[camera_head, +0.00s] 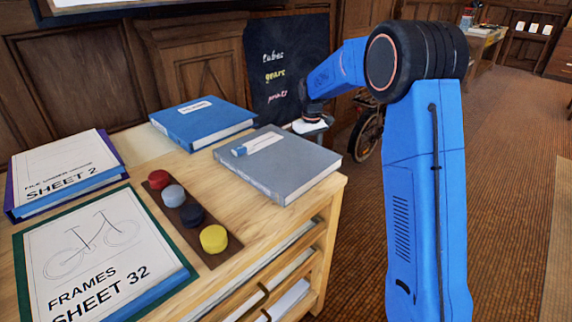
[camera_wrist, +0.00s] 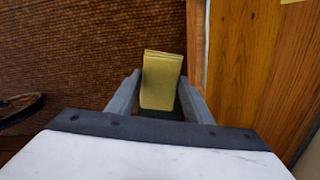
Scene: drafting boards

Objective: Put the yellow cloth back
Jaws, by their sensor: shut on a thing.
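The yellow cloth (camera_wrist: 161,80) shows in the wrist view as a folded, block-like piece between the two grey fingers of my gripper (camera_wrist: 160,98). My gripper is shut on it. The cloth is beside a wooden edge, with brown floor behind it in the picture. In the head view my gripper (camera_head: 311,126) is beyond the grey binder, near the desk's far right side; its fingers and the cloth are hidden there.
The desk holds a grey binder (camera_head: 280,163), a blue binder (camera_head: 202,122), a purple-edged file (camera_head: 65,165), a green-edged folder (camera_head: 100,255) and a dark strip (camera_head: 217,250) with several coloured round pieces. A dark lettered board (camera_head: 285,90) and bicycle (camera_head: 367,130) stand behind. Open floor (camera_head: 510,170) lies right.

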